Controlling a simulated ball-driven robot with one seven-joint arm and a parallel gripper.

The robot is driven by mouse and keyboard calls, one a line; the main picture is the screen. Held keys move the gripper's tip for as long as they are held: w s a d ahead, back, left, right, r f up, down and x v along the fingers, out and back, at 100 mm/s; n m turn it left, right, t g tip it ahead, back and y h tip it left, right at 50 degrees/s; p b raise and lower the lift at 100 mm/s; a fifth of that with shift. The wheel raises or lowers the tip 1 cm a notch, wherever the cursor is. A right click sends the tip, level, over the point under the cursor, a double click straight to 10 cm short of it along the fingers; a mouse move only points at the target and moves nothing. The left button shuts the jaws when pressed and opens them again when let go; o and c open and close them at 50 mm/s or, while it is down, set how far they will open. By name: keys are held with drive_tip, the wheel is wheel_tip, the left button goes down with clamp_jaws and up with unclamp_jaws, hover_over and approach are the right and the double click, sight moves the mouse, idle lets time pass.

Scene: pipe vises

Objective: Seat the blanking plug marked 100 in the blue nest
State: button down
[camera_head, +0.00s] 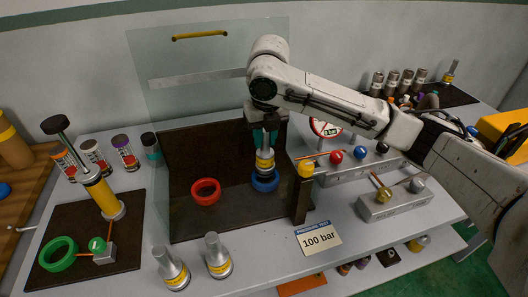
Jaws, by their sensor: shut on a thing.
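My gripper (264,135) points down and is shut on a grey metal plug (265,160) with a yellow band. The marking on its band is too small to read. The blue nest (266,186) is a ring on the dark mat, right of the red ring. The plug stands upright over the blue ring, its lower end overlapping the ring's opening in the picture. I cannot tell whether it is inside the ring or just above it. Two similar yellow-banded plugs (172,268) (218,256) stand on the bench front.
A clear panel (160,110) with a yellow handle stands left of my arm. A red ring (205,184) lies on the mat. A brown post with a yellow knob (306,170) stands close right of the plug. A card reading "100 bar" (318,239) lies in front.

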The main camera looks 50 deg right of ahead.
sight(265, 150)
drive_tip(key=shift+f, duration=2.05)
drive_tip(key=shift+f, duration=0.2)
drive_tip(key=c, duration=0.9)
unclamp_jaws()
wheel_tip(265, 150, up, 12)
drive_tip(key=s, duration=0.1)
drive_tip(key=shift+s+a+r, duration=0.15)
drive_tip(key=shift+a, duration=0.2)
